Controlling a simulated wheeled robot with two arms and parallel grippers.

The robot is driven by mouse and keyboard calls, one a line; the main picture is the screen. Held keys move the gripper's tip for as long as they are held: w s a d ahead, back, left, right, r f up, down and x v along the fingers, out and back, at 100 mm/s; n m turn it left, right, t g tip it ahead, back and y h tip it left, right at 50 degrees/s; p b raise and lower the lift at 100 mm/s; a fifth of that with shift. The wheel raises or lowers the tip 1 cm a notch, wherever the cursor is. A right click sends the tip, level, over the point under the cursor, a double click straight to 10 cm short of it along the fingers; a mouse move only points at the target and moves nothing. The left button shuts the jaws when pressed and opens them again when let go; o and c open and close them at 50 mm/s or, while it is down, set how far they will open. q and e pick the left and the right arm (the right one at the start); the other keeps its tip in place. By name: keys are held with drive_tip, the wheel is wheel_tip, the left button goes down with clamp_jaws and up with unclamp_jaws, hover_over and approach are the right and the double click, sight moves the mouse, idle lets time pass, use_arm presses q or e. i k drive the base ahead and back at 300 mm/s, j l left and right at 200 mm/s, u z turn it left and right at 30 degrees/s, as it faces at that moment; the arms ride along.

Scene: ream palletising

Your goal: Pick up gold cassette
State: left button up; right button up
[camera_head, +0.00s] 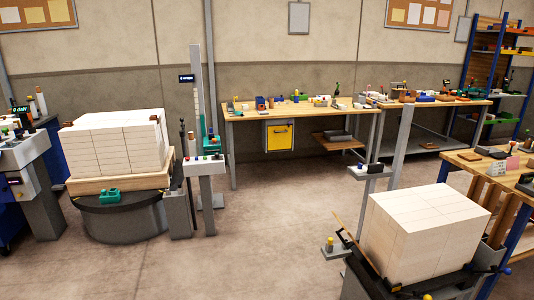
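I cannot make out a gold cassette for certain in the head view. Many small items lie on the back workbench (300,112), too small to tell apart. A yellow drawer front (280,135) hangs under that bench. Neither of my grippers shows in this view.
A white ream stack (115,145) sits on a wooden pallet (120,183) on a dark round base at left. Another white stack (425,235) stands at lower right. A control post (205,168) stands right of the left stack. The middle floor (265,230) is clear.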

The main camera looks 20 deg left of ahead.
sight(16, 123)
drive_tip(key=i+j+u, duration=0.3)
drive_tip(key=i+u, duration=0.15)
drive_tip(key=i, duration=0.15)
drive_tip(key=i+u, duration=0.5)
drive_tip(key=i+l+u, duration=0.2)
drive_tip(key=i+u, duration=0.25)
drive_tip(key=i, duration=0.3)
drive_tip(key=i+j+u, duration=0.35)
drive_tip(key=i, duration=0.6)
drive_tip(key=i+l+u, duration=0.1)
drive_tip(key=i+u, duration=0.3)
drive_tip(key=i, duration=0.55)
drive_tip(key=i+j, duration=0.25)
drive_tip(key=j, duration=0.15)
drive_tip(key=i+j, duration=0.3)
drive_tip(key=i+j+z, duration=0.1)
drive_tip(key=i+j, duration=0.15)
drive_tip(key=j, duration=0.2)
drive_tip(key=i+j, duration=0.25)
drive_tip(key=j, duration=0.15)
drive_tip(key=i+j, duration=0.1)
drive_tip(key=j, duration=0.35)
drive_tip(key=i+j+z, duration=0.15)
drive_tip(key=j, duration=0.7)
drive_tip(key=i+z, duration=0.05)
